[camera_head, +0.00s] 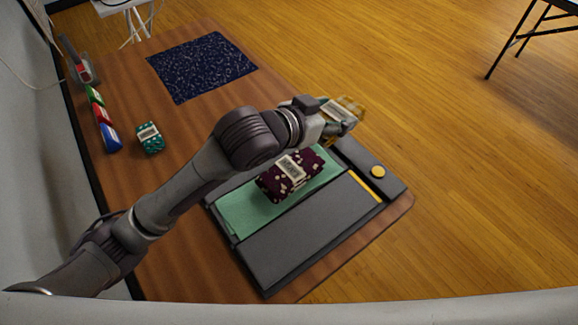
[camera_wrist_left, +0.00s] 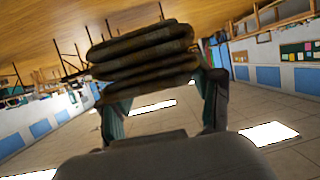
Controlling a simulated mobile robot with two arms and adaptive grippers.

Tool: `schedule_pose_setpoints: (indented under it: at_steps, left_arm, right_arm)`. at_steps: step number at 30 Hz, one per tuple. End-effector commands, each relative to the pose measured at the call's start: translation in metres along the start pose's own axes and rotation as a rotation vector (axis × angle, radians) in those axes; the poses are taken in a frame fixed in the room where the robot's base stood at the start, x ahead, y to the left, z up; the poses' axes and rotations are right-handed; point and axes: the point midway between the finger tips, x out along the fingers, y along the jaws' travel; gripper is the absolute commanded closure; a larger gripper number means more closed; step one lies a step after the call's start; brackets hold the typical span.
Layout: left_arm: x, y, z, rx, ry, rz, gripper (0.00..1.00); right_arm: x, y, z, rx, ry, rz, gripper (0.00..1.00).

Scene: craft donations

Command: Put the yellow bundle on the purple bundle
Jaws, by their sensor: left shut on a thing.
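The yellow bundle (camera_head: 352,105) is mostly hidden behind my left gripper (camera_head: 340,118) in the head view. The gripper is shut on it and holds it up, beyond the purple bundle and to its upper right. In the left wrist view the held bundle (camera_wrist_left: 145,60) is a folded stack, dark in shade, between the two fingers. The purple bundle (camera_head: 290,177) is dark with pale spots and a light paper band. It lies on a green strip (camera_head: 245,212) on a dark grey board. My left arm passes just above and beside it. My right gripper is not in view.
The grey board (camera_head: 300,235), with a yellow knob (camera_head: 377,171), lies at the brown table's near right. A speckled navy mat (camera_head: 201,66) lies bare at the back.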

Motion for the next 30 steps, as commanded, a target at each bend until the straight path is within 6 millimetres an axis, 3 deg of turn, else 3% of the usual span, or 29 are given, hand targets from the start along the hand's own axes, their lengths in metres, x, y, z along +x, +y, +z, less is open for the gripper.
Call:
schedule_pose_setpoints:
  at_steps: [3, 6, 18, 25, 30]
  left_arm:
    - [0.013, 0.015, -0.009, 0.03, 0.0, 0.068, 0.72]
    - [0.013, 0.017, -0.004, 0.037, -0.002, 0.091, 0.72]
    - [-0.034, -0.025, 0.07, 0.037, -0.005, 0.091, 0.72]
    - [-0.049, -0.038, 0.091, 0.036, 0.0, 0.093, 0.72]
    - [-0.045, -0.038, 0.104, 0.035, -0.001, 0.094, 0.72]
  right_arm:
    - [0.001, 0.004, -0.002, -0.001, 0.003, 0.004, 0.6]
    - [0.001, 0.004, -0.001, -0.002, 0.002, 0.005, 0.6]
    - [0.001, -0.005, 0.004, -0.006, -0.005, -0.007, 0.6]
    - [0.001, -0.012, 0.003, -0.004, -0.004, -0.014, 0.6]
    - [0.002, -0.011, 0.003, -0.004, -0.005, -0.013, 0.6]
